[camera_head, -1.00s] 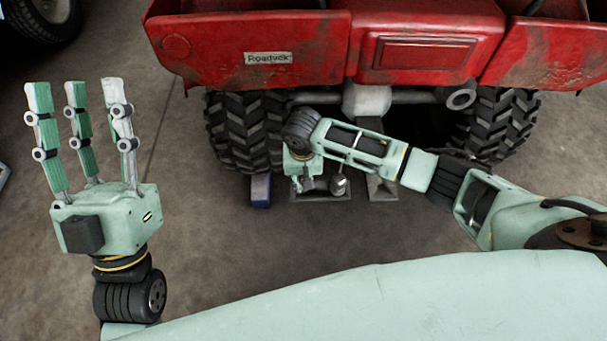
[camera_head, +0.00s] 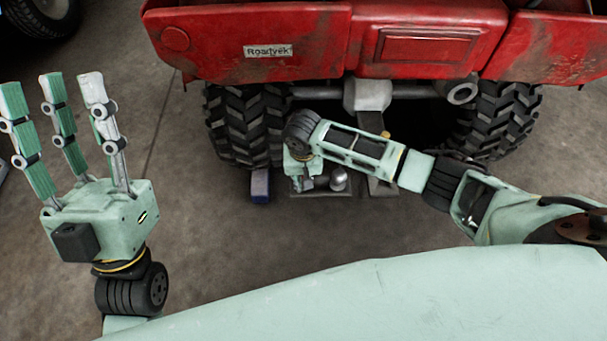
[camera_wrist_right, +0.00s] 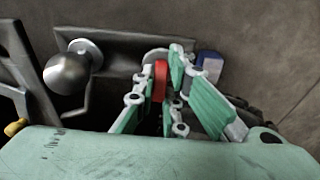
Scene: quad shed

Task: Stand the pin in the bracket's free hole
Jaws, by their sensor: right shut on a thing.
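The bracket (camera_head: 325,193) is a flat grey metal plate low behind the red vehicle, with a round silver tow ball (camera_head: 339,178) on it. In the right wrist view the plate (camera_wrist_right: 120,55) and ball (camera_wrist_right: 68,76) lie at the upper left. My right gripper (camera_head: 303,176) points down over the plate's left part, left of the ball. In the wrist view its fingers (camera_wrist_right: 162,78) are shut on a red piece, apparently the pin (camera_wrist_right: 160,80). The pin's lower end and the free hole are hidden. My left gripper (camera_head: 50,92) is open and empty, fingers up, far from the bracket.
The red vehicle's rear (camera_head: 270,45) overhangs the bracket, with a dark tyre (camera_head: 243,125) on each side.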

